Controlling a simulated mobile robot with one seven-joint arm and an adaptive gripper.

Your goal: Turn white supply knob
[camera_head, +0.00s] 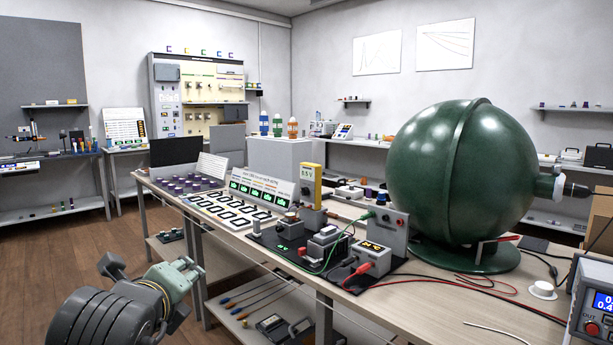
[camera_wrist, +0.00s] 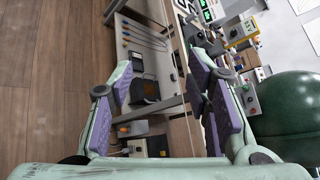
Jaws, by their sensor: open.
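My gripper (camera_head: 180,278) is at the lower left in the head view, in front of the bench and apart from everything on it. In the wrist view its purple-padded fingers (camera_wrist: 162,92) are spread wide with nothing between them. I cannot tell for sure which control is the white supply knob. A small pale supply box (camera_head: 371,258) with an orange display and red plugs sits on a black board at mid-bench. A grey power supply (camera_head: 592,305) with a blue display and a red knob is cut off at the right edge.
A large green sphere (camera_head: 455,170) stands on the bench (camera_head: 440,300), with loose red and black cables in front. A yellow meter (camera_head: 310,185) stands behind the board. A lower shelf (camera_head: 255,305) holds tools. The floor to the left is clear.

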